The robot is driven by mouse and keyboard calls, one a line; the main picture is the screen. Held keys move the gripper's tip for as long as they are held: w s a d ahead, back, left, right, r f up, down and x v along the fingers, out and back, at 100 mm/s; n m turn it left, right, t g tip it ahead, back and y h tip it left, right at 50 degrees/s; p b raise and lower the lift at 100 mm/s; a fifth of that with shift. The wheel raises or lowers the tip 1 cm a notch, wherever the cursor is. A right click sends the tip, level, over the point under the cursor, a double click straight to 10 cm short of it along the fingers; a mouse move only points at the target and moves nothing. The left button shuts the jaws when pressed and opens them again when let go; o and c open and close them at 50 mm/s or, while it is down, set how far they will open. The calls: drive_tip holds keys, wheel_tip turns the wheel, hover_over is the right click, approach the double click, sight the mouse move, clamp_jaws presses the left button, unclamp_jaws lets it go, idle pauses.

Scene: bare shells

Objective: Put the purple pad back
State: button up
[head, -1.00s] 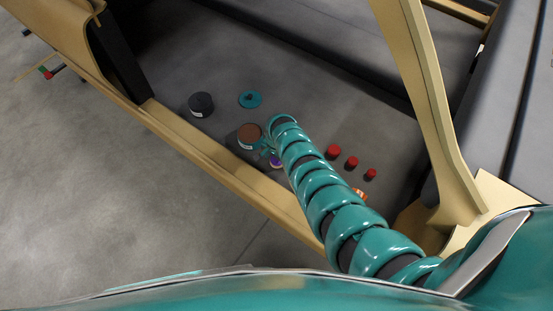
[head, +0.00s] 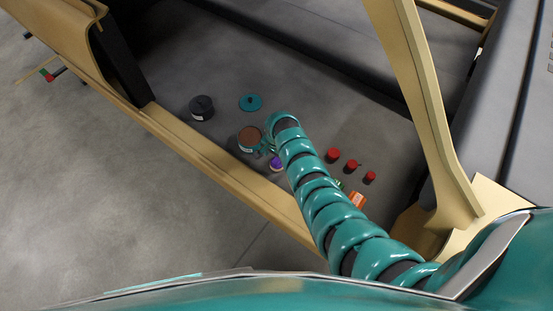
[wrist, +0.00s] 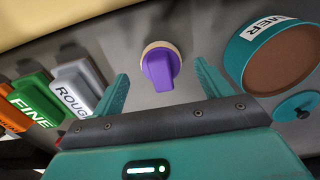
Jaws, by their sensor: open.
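The purple pad (wrist: 160,68), a pale round disc with a purple grip on top, sits on the grey surface. It also shows in the head view (head: 276,163), just beside my arm's end. My gripper (wrist: 161,80) is open, with its teal fingers apart and the pad in view between and beyond their tips. I cannot tell how far above the surface the fingers are. In the head view my gripper (head: 268,148) is partly hidden by my arm. Nothing is held.
A teal-rimmed round container (wrist: 285,58) with brown inside, its label ending in "MER", is at right. A teal lid (wrist: 297,106) lies near it. Green "FINE" (wrist: 35,98), grey "ROUGH" (wrist: 78,85) and orange (wrist: 12,118) blocks are at left. Three red cylinders (head: 350,165) and a tan rail (head: 225,170) flank the area.

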sight(277, 160)
wheel_tip(277, 160, up, 8)
drive_tip(key=b, duration=0.1)
idle(0.5)
